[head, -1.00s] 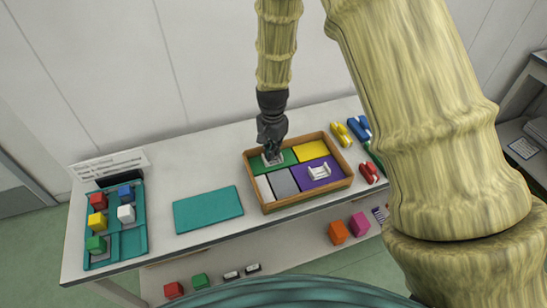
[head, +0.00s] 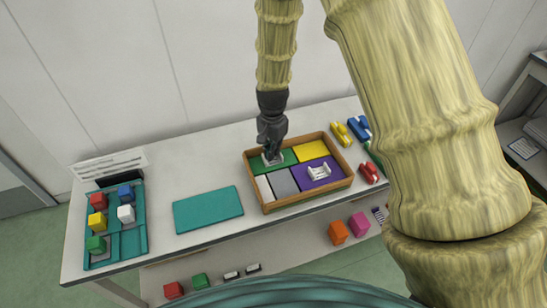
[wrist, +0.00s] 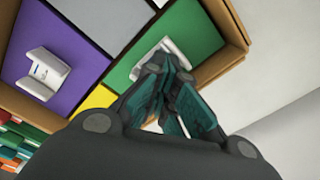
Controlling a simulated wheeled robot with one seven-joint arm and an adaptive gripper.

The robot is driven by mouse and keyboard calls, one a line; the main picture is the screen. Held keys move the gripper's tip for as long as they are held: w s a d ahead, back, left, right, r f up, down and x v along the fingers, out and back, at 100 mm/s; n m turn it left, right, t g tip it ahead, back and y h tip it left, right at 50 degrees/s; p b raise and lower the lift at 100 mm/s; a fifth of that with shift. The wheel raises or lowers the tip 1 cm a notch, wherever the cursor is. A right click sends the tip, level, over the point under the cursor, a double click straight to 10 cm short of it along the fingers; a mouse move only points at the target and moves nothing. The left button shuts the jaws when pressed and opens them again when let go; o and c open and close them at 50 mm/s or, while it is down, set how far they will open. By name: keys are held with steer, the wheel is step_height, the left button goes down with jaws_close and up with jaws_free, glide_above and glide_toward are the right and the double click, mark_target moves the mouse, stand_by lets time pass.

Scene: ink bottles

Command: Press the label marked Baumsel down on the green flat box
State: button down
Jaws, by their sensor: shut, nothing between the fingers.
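The green flat box (head: 289,156) lies in the back left part of a wooden tray and also shows in the wrist view (wrist: 200,28). A white label (head: 278,159) with upturned edges lies on it, partly hidden by my fingers in the wrist view (wrist: 166,47). My gripper (head: 270,151) points down over this label, its fingers shut with nothing held. The fingertips in the wrist view (wrist: 168,66) are at the label; I cannot tell whether they touch it. A second white label (head: 319,172) lies on the purple flat box (head: 334,177). I cannot read the name on either.
The wooden tray (head: 293,204) also holds yellow (head: 312,150), grey (head: 281,182) and white flat boxes. A teal mat (head: 208,209) lies to its left, and a teal tray of coloured cubes (head: 129,240) farther left. Red, yellow and blue items lie right of it.

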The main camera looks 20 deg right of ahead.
mark_target(273, 160)
steer(key=shift+r, duration=0.1)
step_height(273, 160, up, 7)
steer(key=p, duration=0.5)
steer(key=shift+p, duration=0.35)
stand_by(0.5)
